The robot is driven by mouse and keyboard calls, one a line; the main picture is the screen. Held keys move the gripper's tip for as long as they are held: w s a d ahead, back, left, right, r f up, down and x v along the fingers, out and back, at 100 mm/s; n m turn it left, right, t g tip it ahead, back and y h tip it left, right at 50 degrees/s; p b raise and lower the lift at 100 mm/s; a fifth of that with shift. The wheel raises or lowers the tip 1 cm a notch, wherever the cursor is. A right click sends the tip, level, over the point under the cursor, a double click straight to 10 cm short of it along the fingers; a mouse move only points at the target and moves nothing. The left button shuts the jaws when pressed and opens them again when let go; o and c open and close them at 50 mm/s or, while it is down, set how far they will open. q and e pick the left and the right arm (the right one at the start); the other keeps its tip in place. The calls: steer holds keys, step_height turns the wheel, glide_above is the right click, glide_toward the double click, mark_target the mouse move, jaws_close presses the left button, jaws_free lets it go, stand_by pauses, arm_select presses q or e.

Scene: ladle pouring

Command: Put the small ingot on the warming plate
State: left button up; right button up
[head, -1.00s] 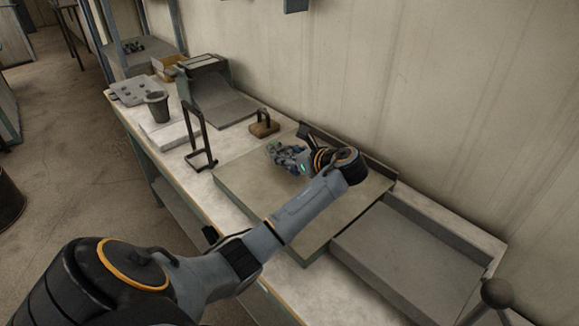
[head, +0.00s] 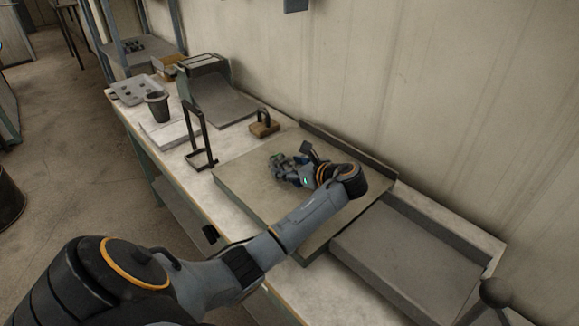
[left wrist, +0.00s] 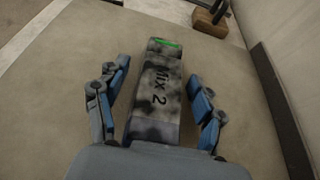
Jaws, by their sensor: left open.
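A mottled grey-black block marked "Mix 2" with a green stripe (left wrist: 155,100), apparently the small ingot, lies lengthwise between my left fingers in the left wrist view. My left gripper (head: 278,164) is low over a large beige slab (head: 245,175) on the bench. In the left wrist view my left gripper (left wrist: 155,98) is open, with a gap between the block and the fingers on both sides. The block's near end is hidden by the gripper body. I cannot tell which surface is the warming plate. My right gripper is out of view.
A wooden block with a dark handle (head: 264,127) stands behind the slab. A black frame stand (head: 198,140), a dark cup (head: 157,106) and a grey chute-like unit (head: 222,100) are further left. A grey tray (head: 400,250) is at the right, with a wall behind.

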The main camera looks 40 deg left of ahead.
arm_select(q)
steer(key=v, duration=1.1)
steer(key=shift+d, duration=0.15)
steer(key=shift+d+r, duration=0.2)
steer(key=shift+d, duration=0.15)
